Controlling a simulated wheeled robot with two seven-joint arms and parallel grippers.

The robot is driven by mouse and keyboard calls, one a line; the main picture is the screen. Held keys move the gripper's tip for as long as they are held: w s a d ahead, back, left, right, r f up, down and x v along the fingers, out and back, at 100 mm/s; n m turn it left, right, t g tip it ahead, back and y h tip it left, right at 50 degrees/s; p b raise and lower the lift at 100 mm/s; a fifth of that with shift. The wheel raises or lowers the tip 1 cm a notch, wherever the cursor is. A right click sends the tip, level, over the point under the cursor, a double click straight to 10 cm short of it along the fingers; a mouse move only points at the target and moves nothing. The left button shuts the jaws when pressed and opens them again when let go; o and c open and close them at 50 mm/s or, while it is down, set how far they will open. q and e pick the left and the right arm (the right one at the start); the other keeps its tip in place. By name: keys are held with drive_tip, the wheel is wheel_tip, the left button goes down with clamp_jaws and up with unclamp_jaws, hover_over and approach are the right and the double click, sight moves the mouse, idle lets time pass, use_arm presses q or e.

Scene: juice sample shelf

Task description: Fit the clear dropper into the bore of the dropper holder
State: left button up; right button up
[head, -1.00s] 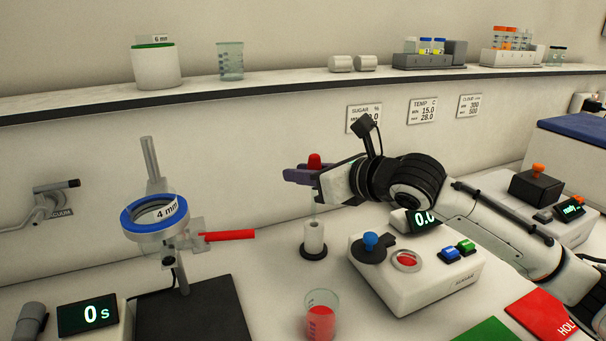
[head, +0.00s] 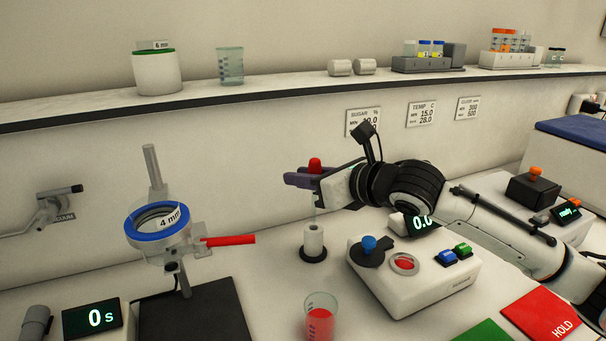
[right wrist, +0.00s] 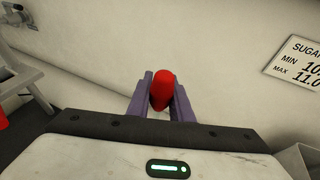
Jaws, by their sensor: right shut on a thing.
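The clear dropper (head: 315,200) has a red bulb that also shows in the right wrist view (right wrist: 162,90). My right gripper (head: 308,176) is shut on the dropper just below the bulb. The dropper's clear stem hangs down toward the dropper holder (head: 314,240), a white cylinder on a black round base. The stem's lower end meets the holder's top in the head view; I cannot tell how far it is inside the bore. In the right wrist view the fingers and bulb hide the stem and holder. My left gripper is not in view.
A beaker of red liquid (head: 320,318) stands in front of the holder. The sugar meter (head: 415,278) is close on the right, under my right forearm. A ring stand with a blue ring (head: 157,222) and red handle is at left. A shelf (head: 290,87) runs behind.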

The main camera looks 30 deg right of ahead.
drive_tip(key=shift+f+b, duration=0.35)
drive_tip(key=shift+f, duration=1.55)
drive_tip(key=shift+r, duration=0.1)
idle(0.6)
drive_tip(key=shift+p, duration=0.55)
drive_tip(key=shift+f+b, duration=0.45)
drive_tip(key=shift+f, duration=1.25)
drive_tip(key=o, duration=0.8)
wheel_tip(320, 180, up, 10)
drive_tip(key=shift+r+p, duration=0.1)
drive_tip(key=shift+p, duration=0.95)
